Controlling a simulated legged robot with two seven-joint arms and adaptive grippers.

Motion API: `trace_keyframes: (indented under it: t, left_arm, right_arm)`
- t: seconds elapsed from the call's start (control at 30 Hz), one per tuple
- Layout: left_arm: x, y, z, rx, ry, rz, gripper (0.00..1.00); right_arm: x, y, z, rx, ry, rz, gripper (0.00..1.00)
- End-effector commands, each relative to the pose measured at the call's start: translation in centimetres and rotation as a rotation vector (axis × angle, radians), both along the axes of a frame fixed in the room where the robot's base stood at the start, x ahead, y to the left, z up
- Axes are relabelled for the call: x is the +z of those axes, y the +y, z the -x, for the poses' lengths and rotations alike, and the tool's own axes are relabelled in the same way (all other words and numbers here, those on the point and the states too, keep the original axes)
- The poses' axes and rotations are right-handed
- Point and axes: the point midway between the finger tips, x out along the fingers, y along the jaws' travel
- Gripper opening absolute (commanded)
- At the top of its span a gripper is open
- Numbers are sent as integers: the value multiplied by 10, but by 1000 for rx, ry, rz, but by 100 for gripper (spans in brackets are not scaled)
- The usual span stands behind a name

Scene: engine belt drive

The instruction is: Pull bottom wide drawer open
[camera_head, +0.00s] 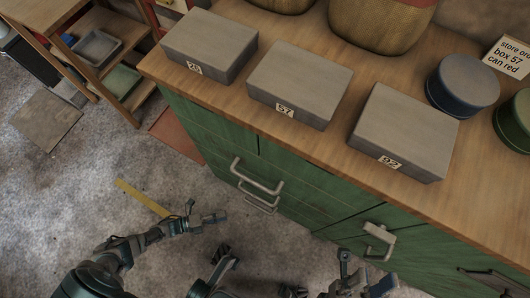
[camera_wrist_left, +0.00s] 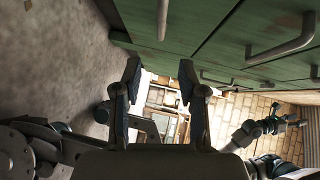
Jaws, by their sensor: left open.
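The green cabinet (camera_head: 310,190) has two bar handles one above the other on its left front, an upper handle (camera_head: 257,178) and a lower handle (camera_head: 261,204). The drawers look shut; the lowest part of the front is hard to make out. In the left wrist view, green fronts with bar handles (camera_wrist_left: 285,40) fill the top. My left gripper (camera_head: 204,213) is open and empty, left of the lower handle and apart from it; its fingers also show in the left wrist view (camera_wrist_left: 160,78). My right gripper (camera_head: 364,272) is open, below the right-hand handle (camera_head: 379,240).
Three grey boxes (camera_head: 287,84), baskets (camera_head: 380,22) and round tins (camera_head: 463,82) stand on the wooden top. A wooden shelf (camera_head: 85,50) is at the upper left. A yellow strip (camera_head: 142,198) lies on the floor. The floor left of the cabinet is mostly clear.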

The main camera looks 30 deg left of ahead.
Motion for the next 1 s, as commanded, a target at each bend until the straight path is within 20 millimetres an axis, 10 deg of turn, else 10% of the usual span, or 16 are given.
trace_keyframes:
  t: [0.6,1.0]
  left_arm:
    - [-21,-98,-89,2,4,5,41]
    - [-24,-122,-113,3,4,4,41]
  right_arm:
    - [-2,7,-12,1,-41,7,40]
    - [4,9,-13,3,-75,8,40]
